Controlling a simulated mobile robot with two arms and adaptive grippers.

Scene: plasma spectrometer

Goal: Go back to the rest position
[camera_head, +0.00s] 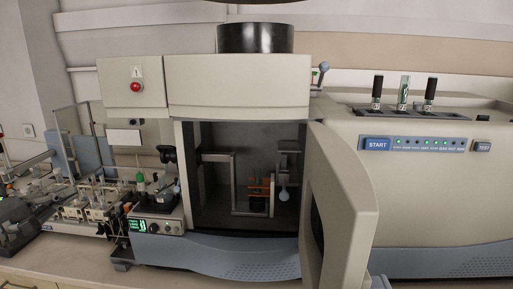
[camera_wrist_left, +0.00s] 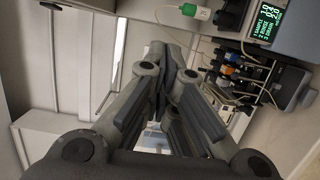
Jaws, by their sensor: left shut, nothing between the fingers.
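My left gripper (camera_head: 22,222) is a dark shape at the left edge of the head view, beside the tubing and pump parts on the bench. In the left wrist view its dark grey fingers (camera_wrist_left: 168,75) come together, shut, with nothing seen held between them. My right gripper is not in view.
The spectrometer's door (camera_head: 343,205) stands open at the front, showing the dark chamber (camera_head: 220,145). A pump unit with a small green-lit screen (camera_head: 137,225) stands left of the chamber. Tubing with coloured connectors (camera_wrist_left: 235,72) is right of my fingers. The front bench strip (camera_head: 85,262) is largely bare.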

